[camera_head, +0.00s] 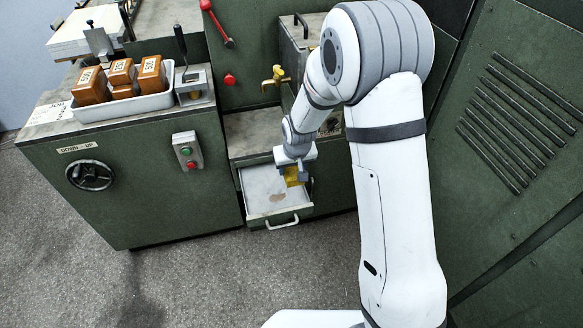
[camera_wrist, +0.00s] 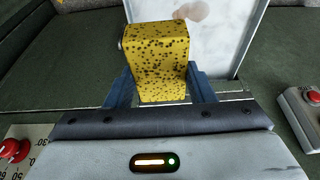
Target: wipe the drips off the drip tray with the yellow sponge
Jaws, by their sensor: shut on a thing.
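My gripper (camera_wrist: 160,95) is shut on the yellow sponge (camera_wrist: 158,55), which shows dark pores in the wrist view. In the head view the sponge (camera_head: 292,177) is over the right part of the drip tray (camera_head: 249,187). The drip tray is a pale, shallow drawer-like tray pulled out of the green machine, with a handle at its front. A brownish drip patch (camera_head: 277,197) lies on the tray floor, in front of and left of the sponge. It also shows at the top of the wrist view (camera_wrist: 193,11). I cannot tell whether the sponge touches the tray.
A brass tap (camera_head: 274,77) sticks out above the tray. Left of it, a grey bin (camera_head: 125,107) of orange-brown blocks stands on the machine top. A button box (camera_head: 187,151) and handwheel (camera_head: 90,175) are on the machine front. The floor before the tray is clear.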

